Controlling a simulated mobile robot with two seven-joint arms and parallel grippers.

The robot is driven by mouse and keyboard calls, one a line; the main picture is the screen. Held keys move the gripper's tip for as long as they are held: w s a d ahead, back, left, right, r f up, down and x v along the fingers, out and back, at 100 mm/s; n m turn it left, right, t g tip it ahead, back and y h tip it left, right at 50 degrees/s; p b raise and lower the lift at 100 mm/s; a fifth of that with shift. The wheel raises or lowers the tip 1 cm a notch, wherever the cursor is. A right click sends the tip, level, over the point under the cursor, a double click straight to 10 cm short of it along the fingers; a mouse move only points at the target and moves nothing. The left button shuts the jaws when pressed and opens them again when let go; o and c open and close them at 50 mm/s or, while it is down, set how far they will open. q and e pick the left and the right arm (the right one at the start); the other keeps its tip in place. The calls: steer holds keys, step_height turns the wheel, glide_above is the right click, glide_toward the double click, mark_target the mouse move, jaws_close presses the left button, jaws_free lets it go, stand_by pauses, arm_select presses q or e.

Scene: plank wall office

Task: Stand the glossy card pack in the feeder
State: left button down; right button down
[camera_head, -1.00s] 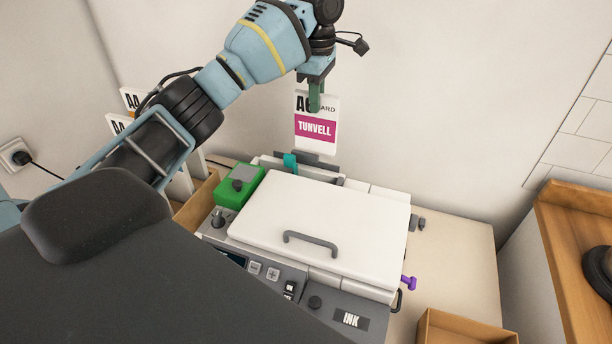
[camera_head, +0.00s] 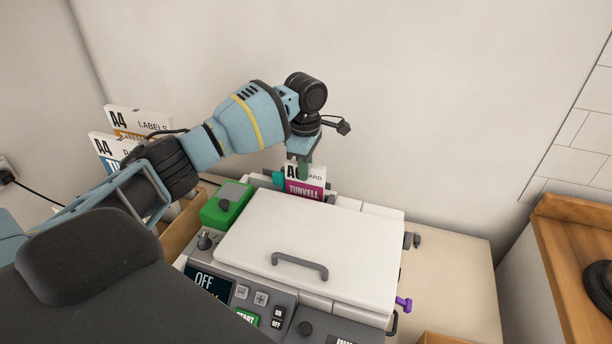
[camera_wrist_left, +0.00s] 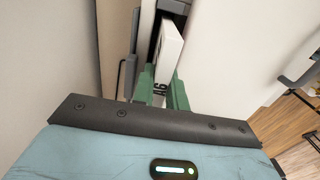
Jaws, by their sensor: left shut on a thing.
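The glossy card pack (camera_head: 306,188), white with a magenta TUNVELL band, stands upright at the back of the white-lidded machine. Its lower part is hidden behind the lid, at the feeder (camera_head: 328,197). My left gripper (camera_head: 303,172) is shut on the pack's top edge. In the left wrist view the green fingers (camera_wrist_left: 162,88) clasp the pack (camera_wrist_left: 170,50), which lies along a dark slot beside a grey plate (camera_wrist_left: 128,75). I cannot tell whether the pack rests on the feeder floor. My right gripper is not in view.
The machine's white lid (camera_head: 300,235) has a grey handle. A green box (camera_head: 226,204) sits at its left. Other packs marked A4, LABELS (camera_head: 140,122) among them, stand in a wooden holder (camera_head: 183,226) at left. A wooden counter (camera_head: 560,240) is at right.

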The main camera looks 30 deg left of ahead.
arm_select(q)
steer(key=shift+f, duration=1.45)
steer(key=c, duration=1.4)
jaws_free()
step_height(320, 180, up, 12)
steer(key=shift+r+p, duration=0.1)
steer(key=shift+p, duration=0.3)
